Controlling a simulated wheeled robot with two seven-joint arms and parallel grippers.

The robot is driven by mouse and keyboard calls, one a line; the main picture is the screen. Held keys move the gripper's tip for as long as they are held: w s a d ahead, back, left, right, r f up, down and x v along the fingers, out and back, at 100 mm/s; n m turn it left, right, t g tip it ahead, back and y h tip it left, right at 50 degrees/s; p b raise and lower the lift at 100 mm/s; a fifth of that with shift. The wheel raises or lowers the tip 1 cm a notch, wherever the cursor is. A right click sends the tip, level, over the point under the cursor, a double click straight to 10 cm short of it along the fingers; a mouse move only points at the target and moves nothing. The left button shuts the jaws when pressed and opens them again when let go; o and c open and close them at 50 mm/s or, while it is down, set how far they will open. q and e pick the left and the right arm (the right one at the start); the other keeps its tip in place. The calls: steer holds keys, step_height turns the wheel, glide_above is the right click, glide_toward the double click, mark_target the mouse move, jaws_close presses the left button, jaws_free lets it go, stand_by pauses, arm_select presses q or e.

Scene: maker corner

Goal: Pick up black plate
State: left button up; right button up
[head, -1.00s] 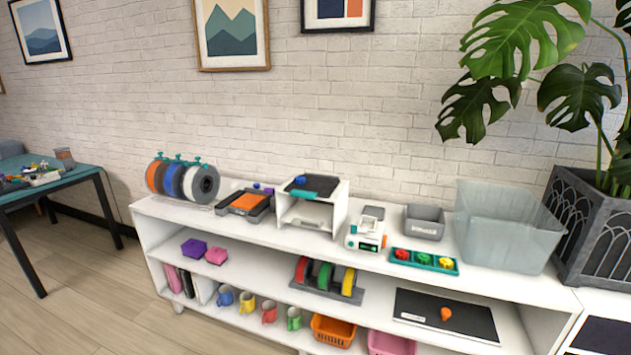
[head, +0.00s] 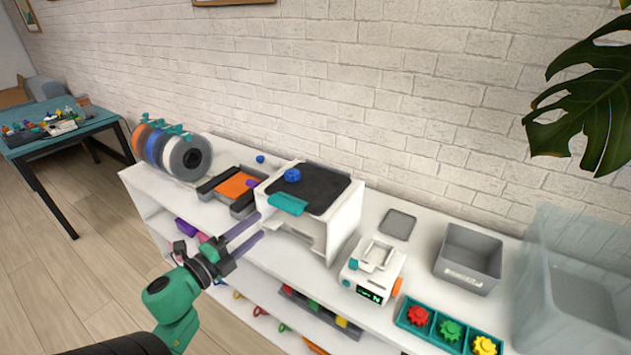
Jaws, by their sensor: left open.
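The black plate (head: 322,187) lies flat on top of a white open-fronted stand (head: 341,227). A teal handle (head: 287,204) sticks out from its front left edge, and a small blue part (head: 292,175) rests on the plate. My left gripper (head: 261,226) is open and empty. Its two fingers point toward the stand, a little left of and below the teal handle. I cannot tell how far apart they are in depth. My right gripper is not in view.
A grey tray with an orange panel (head: 237,187) and filament spools (head: 187,158) are to the left. A white device (head: 372,270), a grey bin (head: 468,259), a teal gear tray (head: 448,330) and a clear tub (head: 570,285) are to the right. A brick wall stands behind.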

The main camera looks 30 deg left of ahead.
mark_target(289, 202)
arm_select(q)
steer(key=w, duration=0.1)
steer(key=w+p, duration=0.1)
steer(key=w, duration=0.3)
steer(key=shift+w+r+p, duration=0.15)
steer(key=shift+r+p, duration=0.2)
steer(key=shift+r, duration=0.05)
steer(key=w, duration=0.2)
steer(key=w+p, duration=0.1)
steer(key=w, duration=0.1)
steer(key=w+p, duration=0.1)
steer(key=w, duration=0.1)
steer(key=shift+w+d+f, duration=0.2)
steer(key=shift+w+d, duration=0.1)
steer(key=shift+w, duration=0.05)
steer(key=shift+w+f, duration=0.2)
steer(key=shift+r, duration=0.1)
jaws_close()
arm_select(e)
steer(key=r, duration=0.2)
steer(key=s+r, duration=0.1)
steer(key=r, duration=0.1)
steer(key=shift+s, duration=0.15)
